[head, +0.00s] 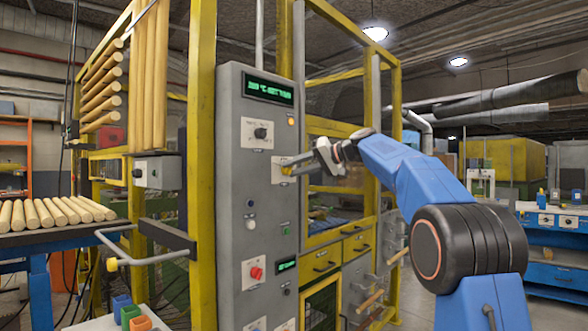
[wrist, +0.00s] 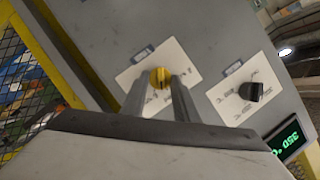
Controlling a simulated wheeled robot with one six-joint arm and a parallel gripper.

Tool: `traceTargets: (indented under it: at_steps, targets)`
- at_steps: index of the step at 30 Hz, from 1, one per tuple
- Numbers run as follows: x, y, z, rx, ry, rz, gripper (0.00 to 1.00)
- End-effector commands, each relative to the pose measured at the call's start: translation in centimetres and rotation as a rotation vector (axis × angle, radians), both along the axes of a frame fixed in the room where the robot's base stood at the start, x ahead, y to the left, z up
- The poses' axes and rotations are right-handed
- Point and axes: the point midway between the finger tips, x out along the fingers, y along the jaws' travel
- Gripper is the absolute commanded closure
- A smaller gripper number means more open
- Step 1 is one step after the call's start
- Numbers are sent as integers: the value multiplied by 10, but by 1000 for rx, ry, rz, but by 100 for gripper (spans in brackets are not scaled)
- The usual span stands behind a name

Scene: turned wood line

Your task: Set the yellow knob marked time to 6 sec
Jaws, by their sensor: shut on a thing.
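The yellow knob (wrist: 160,77) sits on a white dial plate (wrist: 183,60) on the grey control cabinet in the wrist view. My gripper (wrist: 161,84) is shut on the yellow knob, one finger on each side of it. The plate's label and scale marks are too small to read, so I cannot tell the knob's setting. In the head view my gripper (head: 290,168) reaches the cabinet front from the right, at the plate below the black knob. The gripper hides part of that plate there.
A black knob (head: 261,133) on its own plate is the neighbour of the yellow one. Above it are a green display (head: 268,88) and an orange lamp (head: 291,121). A red knob (head: 257,272) sits lower on the cabinet (head: 232,200). A yellow frame post (head: 203,160) stands left.

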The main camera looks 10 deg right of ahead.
Motion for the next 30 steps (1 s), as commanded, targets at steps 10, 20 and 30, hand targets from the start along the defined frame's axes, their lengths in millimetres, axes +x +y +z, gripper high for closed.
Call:
traceTargets:
  at_steps: [10,20,30]
  targets:
    - [2,-2,-4,239,176,-1,95]
    - [2,-3,-6,380,276,-1,95]
    - [3,-3,-6,423,308,-2,95]
